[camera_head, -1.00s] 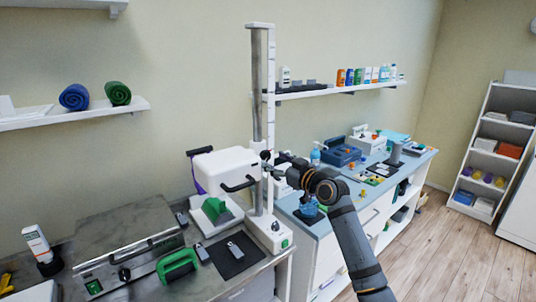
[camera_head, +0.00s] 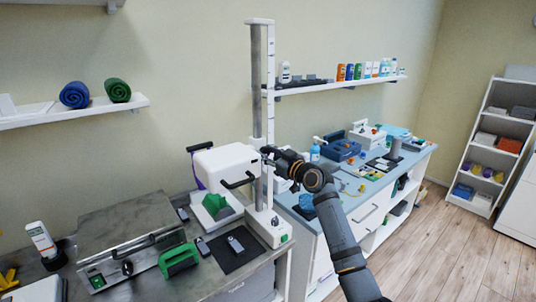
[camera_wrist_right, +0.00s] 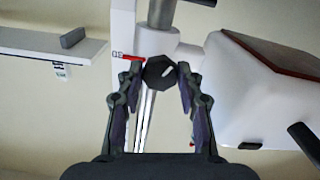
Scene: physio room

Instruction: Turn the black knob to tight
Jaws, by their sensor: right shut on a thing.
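The black knob (camera_wrist_right: 158,73) is many-sided with a pale line on its face, which runs from its middle to the right in the right wrist view. It sits on the white upright column (camera_head: 262,70), on the carriage beside the white box-shaped head (camera_head: 222,163). My right gripper (camera_wrist_right: 158,75) has a finger on each side of the knob and is shut on it. In the head view my right gripper (camera_head: 268,157) reaches the column from the right and largely hides the knob. My left gripper is not in view.
A red pointer (camera_wrist_right: 133,58) lies beside the knob at the column. A black handle (camera_head: 238,183) sticks out from the white head. A blue-topped counter (camera_head: 345,190) with several items lies behind my right arm.

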